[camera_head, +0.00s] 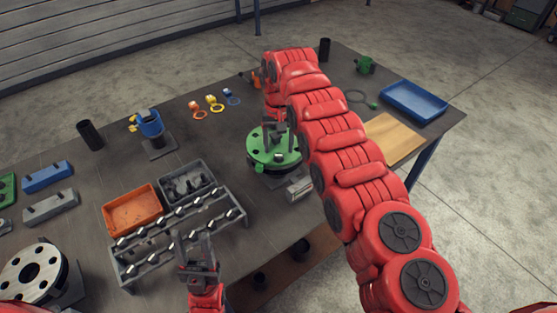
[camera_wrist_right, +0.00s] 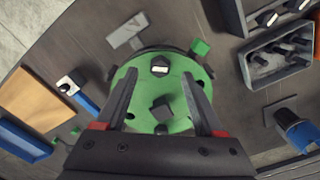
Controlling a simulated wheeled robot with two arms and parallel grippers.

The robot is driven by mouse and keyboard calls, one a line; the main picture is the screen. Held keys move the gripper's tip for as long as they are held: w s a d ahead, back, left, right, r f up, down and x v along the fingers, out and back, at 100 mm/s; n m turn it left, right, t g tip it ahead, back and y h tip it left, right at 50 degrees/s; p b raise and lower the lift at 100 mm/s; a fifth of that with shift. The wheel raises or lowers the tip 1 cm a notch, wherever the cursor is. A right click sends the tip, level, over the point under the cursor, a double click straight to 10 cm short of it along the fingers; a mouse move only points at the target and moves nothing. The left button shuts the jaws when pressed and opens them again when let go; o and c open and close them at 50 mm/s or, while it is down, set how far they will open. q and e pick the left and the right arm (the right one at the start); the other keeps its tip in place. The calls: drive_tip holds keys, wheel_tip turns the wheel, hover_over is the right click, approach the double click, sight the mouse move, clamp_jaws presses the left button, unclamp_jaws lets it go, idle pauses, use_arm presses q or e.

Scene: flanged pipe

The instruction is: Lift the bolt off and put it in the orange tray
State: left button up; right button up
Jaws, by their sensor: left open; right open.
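The green flange (camera_head: 283,157) lies on the table, partly covered by my right gripper in the head view. The right wrist view shows the flange (camera_wrist_right: 147,91) with a pale-topped bolt head (camera_wrist_right: 159,66) near its far rim and a dark block-like piece (camera_wrist_right: 162,108) nearer its middle. My right gripper (camera_wrist_right: 158,75) is open over the flange, its fingers on either side of these pieces, with nothing gripped. The orange tray (camera_head: 133,208) stands at left and looks empty. My left gripper (camera_head: 198,250) is open and empty in front of the rack.
A rack (camera_head: 165,247) with several silver bolts stands between my left gripper and the orange tray. A grey bin (camera_head: 187,184) with dark parts adjoins the tray. A blue holder (camera_head: 150,123) stands behind. A wooden board (camera_head: 394,138) and blue tray (camera_head: 413,101) lie at right.

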sight(279, 155)
wheel_tip(279, 155, down, 3)
drive_tip(key=shift+f+p, duration=0.2)
drive_tip(key=shift+p, duration=0.15)
clamp_jaws()
